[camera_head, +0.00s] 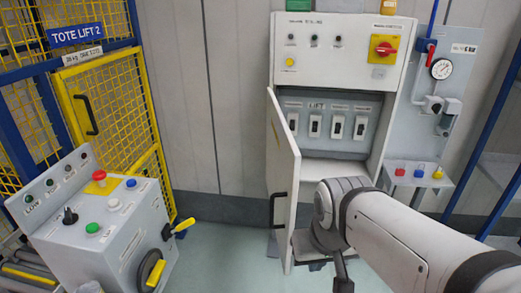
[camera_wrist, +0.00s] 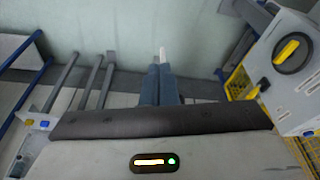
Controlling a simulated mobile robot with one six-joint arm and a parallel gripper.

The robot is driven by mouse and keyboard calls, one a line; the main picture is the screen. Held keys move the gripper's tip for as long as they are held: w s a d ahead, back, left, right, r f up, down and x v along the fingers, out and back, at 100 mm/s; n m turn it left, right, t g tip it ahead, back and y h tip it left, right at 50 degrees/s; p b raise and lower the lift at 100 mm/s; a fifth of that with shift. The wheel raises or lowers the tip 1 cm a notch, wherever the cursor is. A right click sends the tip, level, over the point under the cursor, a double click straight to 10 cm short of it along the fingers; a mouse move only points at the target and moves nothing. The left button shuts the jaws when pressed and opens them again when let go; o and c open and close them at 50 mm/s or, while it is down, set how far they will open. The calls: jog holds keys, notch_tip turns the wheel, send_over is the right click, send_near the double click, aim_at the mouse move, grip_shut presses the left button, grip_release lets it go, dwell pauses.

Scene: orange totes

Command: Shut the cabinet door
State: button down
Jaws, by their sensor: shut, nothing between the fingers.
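The white cabinet (camera_head: 335,75) stands against the back wall in the head view. Its door (camera_head: 284,165) is hinged at the left and stands wide open, seen nearly edge-on. A black handle (camera_head: 277,210) is on the door's left face. Inside are several labelled switches on a grey panel. My arm reaches in from the lower right, and its wrist is just right of the door's lower part; I cannot tell if they touch. My gripper points down and its fingers (camera_wrist: 162,85) are shut and empty in the wrist view. The door is not clearly visible there.
A control console (camera_head: 100,220) with buttons and a yellow-handled knob (camera_wrist: 290,50) stands at the left. Behind it is a yellow mesh gate (camera_head: 105,100). A button shelf (camera_head: 418,173) and gauge (camera_head: 441,68) are right of the cabinet. Floor between console and door is clear.

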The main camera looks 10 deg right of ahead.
jog(key=w+a+m+t+h+b, duration=0.1)
jog(key=w+a+h, duration=0.2)
jog(key=w+a, duration=0.45)
jog(key=w+a+t+h+b, duration=0.1)
jog(key=w+a+h+b, duration=0.3)
jog(key=w, duration=0.6)
jog(key=y+p, duration=0.1)
jog(key=p, duration=0.3)
send_near(287, 217)
jog(key=a+x, duration=0.1)
jog(key=x, duration=0.4)
jog(key=shift+w+d, duration=0.2)
jog(key=shift+d, duration=0.2)
